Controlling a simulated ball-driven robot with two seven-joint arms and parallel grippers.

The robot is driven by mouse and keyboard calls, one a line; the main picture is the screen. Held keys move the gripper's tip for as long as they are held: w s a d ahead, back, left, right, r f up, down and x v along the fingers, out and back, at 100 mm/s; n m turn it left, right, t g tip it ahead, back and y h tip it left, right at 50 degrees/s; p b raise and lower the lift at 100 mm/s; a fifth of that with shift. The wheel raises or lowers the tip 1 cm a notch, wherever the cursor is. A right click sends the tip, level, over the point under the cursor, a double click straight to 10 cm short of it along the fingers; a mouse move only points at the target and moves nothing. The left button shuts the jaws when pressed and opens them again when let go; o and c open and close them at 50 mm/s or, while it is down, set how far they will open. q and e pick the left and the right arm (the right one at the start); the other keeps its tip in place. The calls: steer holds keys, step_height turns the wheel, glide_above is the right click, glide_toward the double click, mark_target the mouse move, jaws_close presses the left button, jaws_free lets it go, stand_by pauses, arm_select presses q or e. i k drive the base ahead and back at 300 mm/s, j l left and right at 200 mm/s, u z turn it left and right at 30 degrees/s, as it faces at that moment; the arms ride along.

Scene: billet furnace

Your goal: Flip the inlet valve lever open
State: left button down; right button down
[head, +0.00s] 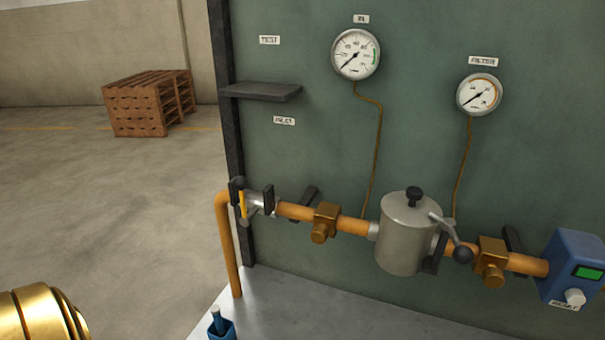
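The inlet valve (256,200) sits at the left end of the horizontal orange pipe (350,225), where the pipe turns down to the floor plate. A small yellow lever (242,205) shows on its left side. The lever stands roughly upright, across the line of the horizontal pipe. Dark parts beside it make its exact shape hard to tell. The INLET label (284,121) is on the green panel above. Neither of my grippers is in view, and nothing is seen touching the lever.
A dark shelf (262,91) juts from the panel above the valve. Along the pipe are brass fittings, a grey filter canister (405,240) with a ball-ended handle, and a blue box (575,265). A blue holder (221,328) stands below. Open floor lies left, with pallets (140,108) far back.

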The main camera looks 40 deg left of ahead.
mark_target(240, 183)
steer(key=k+u, duration=0.1)
steer(key=u, duration=1.45)
steer(key=k+l+u, duration=0.15)
steer(key=l+u, duration=0.2)
steer(key=k+l+u, duration=0.2)
steer(key=u, duration=0.15)
steer(key=l, duration=0.15)
